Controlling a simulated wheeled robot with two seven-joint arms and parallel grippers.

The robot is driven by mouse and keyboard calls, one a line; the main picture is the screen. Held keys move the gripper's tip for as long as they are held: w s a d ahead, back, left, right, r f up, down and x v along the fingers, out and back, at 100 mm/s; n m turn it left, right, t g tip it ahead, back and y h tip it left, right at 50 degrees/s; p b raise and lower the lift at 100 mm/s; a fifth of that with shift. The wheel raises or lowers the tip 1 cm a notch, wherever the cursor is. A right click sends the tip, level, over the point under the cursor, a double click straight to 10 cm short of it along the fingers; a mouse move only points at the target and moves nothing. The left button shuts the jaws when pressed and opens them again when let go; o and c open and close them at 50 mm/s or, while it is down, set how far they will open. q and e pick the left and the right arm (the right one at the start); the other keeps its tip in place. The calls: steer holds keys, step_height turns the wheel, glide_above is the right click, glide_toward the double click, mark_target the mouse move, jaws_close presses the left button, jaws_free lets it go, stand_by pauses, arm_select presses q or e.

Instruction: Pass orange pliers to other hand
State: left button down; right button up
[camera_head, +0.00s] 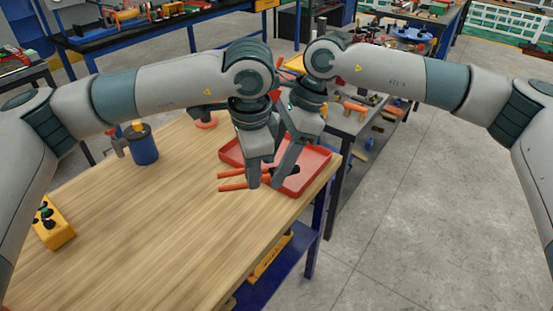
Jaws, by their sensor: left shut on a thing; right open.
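The orange pliers (231,186) show their two orange handles pointing left, just above the front left side of the red tray. My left gripper (253,184) is shut on the pliers near where the handles meet the head. My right gripper (277,181) is open and close beside the left one, at the right of the pliers. A dark part that may be the pliers' head shows near its fingers; whether they touch it cannot be told. My grippers hide the middle of the pliers.
The red tray (317,160) lies at the right end of the wooden table (150,230). A blue container (144,148) and a yellow control box (54,225) stand to the left. The table's middle is clear. Another bench with orange-handled tools stands behind.

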steer(key=c, duration=1)
arm_select(q)
steer(key=c, duration=2.2)
jaws_free()
arm_select(e)
steer(key=shift+c, duration=1.3)
arm_select(q)
steer(key=o, duration=0.5)
arm_select(e)
jaws_close()
arm_select(q)
steer(key=shift+r, duration=0.1)
steer(key=shift+s+d+r, duration=0.1)
steer(key=shift+s+r, duration=0.05)
steer(key=shift+r, duration=1.15)
steer(key=shift+s+a+r, duration=0.1)
steer(key=shift+s+r, duration=0.05)
steer(key=shift+r, duration=1.1)
steer(key=shift+s+d+r, duration=0.1)
steer(key=shift+s+r, duration=0.05)
steer(key=shift+r, duration=1.15)
